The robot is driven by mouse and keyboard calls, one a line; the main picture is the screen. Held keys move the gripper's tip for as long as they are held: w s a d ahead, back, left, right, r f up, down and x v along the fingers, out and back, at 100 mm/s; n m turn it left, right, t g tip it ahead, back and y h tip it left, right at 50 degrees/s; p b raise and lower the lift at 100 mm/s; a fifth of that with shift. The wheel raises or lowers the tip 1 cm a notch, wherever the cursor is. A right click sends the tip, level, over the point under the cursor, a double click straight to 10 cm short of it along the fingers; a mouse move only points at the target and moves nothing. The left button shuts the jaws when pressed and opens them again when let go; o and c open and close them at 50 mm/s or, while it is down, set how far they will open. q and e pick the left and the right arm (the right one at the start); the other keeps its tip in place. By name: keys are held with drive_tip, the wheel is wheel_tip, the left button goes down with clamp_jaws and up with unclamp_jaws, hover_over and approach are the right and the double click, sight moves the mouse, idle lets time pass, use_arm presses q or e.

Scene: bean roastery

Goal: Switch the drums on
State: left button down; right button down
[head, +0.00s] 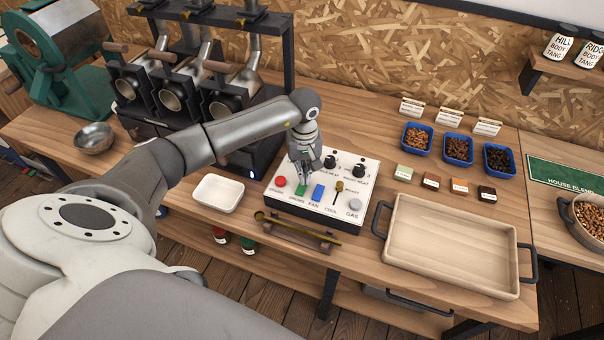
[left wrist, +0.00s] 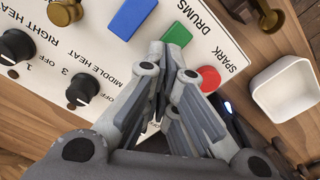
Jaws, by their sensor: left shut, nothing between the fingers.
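The white control panel (head: 338,222) sits on the wooden bench. Its green DRUMS rocker (head: 300,191) is partly hidden behind my gripper in the head view. My right gripper is not in view.
The panel also has black heat knobs (head: 358,170), a brass COOL lever (head: 338,190) and a grey GAS button (head: 355,206). A small white dish (head: 218,193) is at its left and a large tray (head: 450,250) at its right. The drum roasters (head: 175,95) stand behind my arm.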

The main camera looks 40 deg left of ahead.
use_arm(q)
drive_tip(key=shift+s+f+b, duration=0.1)
drive_tip(key=shift+f+b, duration=1.2)
idle(0.9)
drive_tip(key=shift+r, duration=0.1)
drive_tip(key=shift+r+p, duration=0.55)
drive_tip(key=shift+r, duration=0.3)
drive_tip(key=shift+r+p, duration=1.15)
drive_tip(key=shift+r, duration=1.45)
